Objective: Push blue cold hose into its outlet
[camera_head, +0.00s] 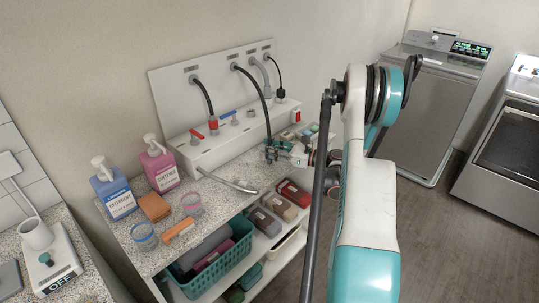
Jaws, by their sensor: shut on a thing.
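The cold hose (262,100) is a dark hose that leaves the wall panel at its middle and arcs down to the right to my gripper. My gripper (270,153) is shut on the hose's lower end, above the counter in front of the white ledge. The hose tip is small and mostly hidden by the fingers, and I cannot make out a blue mark on it. The cold outlet, with a blue handle (227,114), stands on the ledge to the left of my gripper. The held end is apart from this outlet.
A dark hose (205,96) runs to the red-handled outlet (196,134). A grey hose (229,182) lies on the counter (213,200). Blue (117,193) and pink (161,168) detergent bottles stand at the left. A teal basket (209,268) sits below. A washer (426,105) stands at the right.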

